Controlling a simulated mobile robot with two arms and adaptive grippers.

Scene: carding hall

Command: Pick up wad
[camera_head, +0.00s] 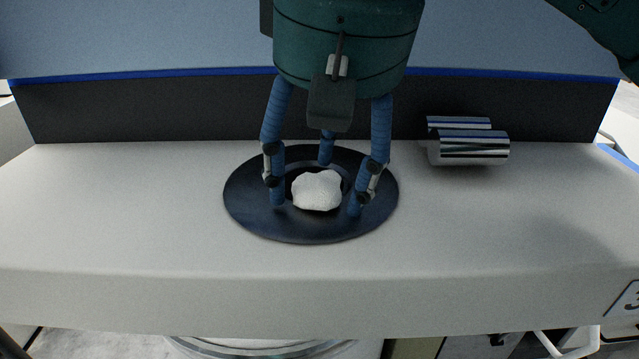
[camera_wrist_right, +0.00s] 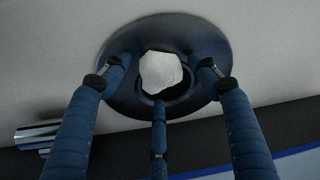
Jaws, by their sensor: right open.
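The wad (camera_head: 317,190) is a small white lump in the middle of a dark round dish (camera_head: 310,231) set on the grey surface. In the right wrist view the wad (camera_wrist_right: 161,72) lies over the dish's central hollow, and the dish's rim (camera_wrist_right: 210,40) shows around it. My right gripper (camera_head: 318,190) comes down from above with its blue fingers spread around the wad. Its fingers (camera_wrist_right: 158,82) look apart from the wad in both views. The gripper is open and empty. My left gripper is not in view.
Shiny metal rollers (camera_head: 473,146) lie right of the dish at the back of the grey surface (camera_head: 130,220). A dark upright panel with a blue edge (camera_head: 150,108) stands behind. The surface is clear left of the dish and in front of it.

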